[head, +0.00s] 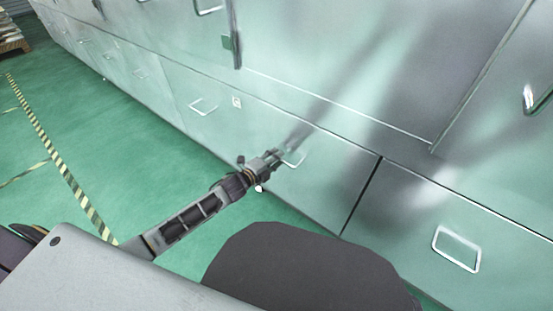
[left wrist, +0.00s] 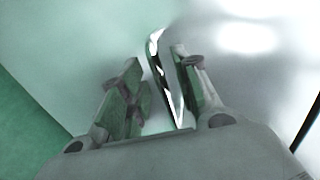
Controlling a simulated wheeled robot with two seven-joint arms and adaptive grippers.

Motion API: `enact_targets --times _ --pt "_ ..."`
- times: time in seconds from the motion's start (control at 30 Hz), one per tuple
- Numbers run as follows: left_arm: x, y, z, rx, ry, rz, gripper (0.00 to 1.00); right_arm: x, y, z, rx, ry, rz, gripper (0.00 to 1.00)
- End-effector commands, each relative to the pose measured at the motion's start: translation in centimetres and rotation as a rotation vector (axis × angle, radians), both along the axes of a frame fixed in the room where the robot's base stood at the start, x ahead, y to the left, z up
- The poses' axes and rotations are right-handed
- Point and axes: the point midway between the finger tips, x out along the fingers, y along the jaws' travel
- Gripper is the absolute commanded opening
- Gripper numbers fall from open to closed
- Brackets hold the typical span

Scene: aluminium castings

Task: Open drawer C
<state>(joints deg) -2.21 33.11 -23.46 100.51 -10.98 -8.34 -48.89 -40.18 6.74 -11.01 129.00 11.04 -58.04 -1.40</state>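A wide, low drawer front (head: 330,190) in the pale metal cabinet carries a shiny wire handle (head: 296,158). The drawer looks flush with the cabinet. I can make out no letter C on it. My left gripper (head: 277,158) is at this handle, its arm reaching in from the lower left. In the left wrist view the gripper (left wrist: 162,92) has its two fingers apart, one on each side of the bright handle (left wrist: 165,75). A gap shows between the left finger and the handle; whether the right finger touches it I cannot tell. My right gripper is out of view.
Another handle (head: 203,106) and a small label (head: 237,102) are farther left on the low fronts. A drawer with a handle (head: 457,249) is at the lower right. Green floor (head: 110,150) with a striped tape line (head: 52,143) lies clear at left.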

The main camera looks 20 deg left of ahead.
Motion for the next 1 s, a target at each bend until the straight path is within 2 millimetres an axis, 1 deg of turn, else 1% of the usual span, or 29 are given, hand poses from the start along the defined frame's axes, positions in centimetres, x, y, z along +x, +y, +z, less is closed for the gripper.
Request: enact_targets --times 0.1,0.3,0.6,0.67,0.8,0.87,1.0 --pt "0.61 -0.21 -0.18 0.001 0.000 0.000 0.32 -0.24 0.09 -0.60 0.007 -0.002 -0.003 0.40" --pt "1.05 -0.40 -0.29 0.000 0.001 0.000 0.32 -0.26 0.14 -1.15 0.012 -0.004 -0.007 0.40" --pt "1.11 -0.42 -0.25 0.000 0.001 0.000 0.32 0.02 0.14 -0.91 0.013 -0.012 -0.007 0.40" --pt "1.10 -0.42 -0.26 0.000 0.001 0.000 0.25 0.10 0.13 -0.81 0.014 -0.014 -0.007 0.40" --pt "1.10 -0.42 -0.26 0.000 0.001 0.000 0.07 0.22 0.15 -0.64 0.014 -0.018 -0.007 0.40" --pt "1.10 -0.42 -0.26 0.000 0.001 0.000 0.00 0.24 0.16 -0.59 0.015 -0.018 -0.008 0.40" --pt "1.08 -0.41 -0.26 0.000 0.001 0.000 0.00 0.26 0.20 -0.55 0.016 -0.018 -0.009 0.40"
